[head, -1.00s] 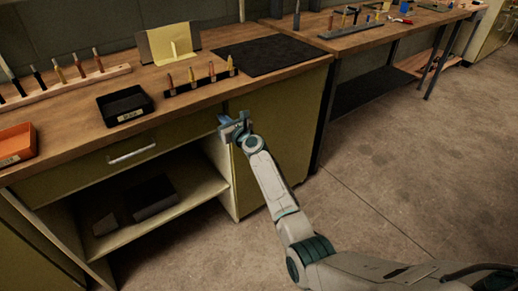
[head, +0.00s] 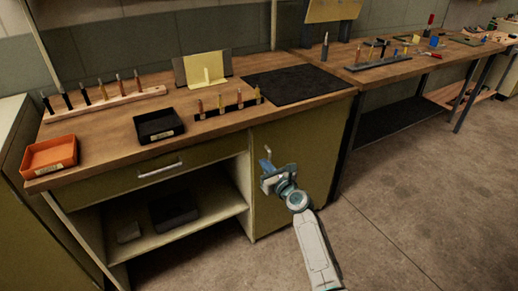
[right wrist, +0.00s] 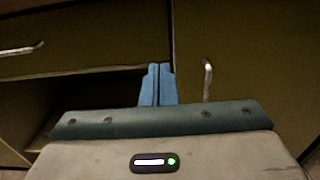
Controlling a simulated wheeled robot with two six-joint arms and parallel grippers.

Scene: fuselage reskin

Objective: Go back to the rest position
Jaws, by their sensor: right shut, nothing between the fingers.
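My right gripper (head: 267,172) is in front of the workbench's green cabinet door, below the front edge of the worktop. In the right wrist view its two blue fingers (right wrist: 158,85) are together with nothing between them. A door handle (right wrist: 208,80) shows just to the right of the fingers in that view, apart from them. My left gripper is not in the head view.
The wooden workbench (head: 100,142) holds an orange tray (head: 50,156), a black tray (head: 159,125), tool racks and a black mat (head: 297,84). Below is an open shelf (head: 190,222). A second bench (head: 390,70) stands right. The floor (head: 420,200) is clear.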

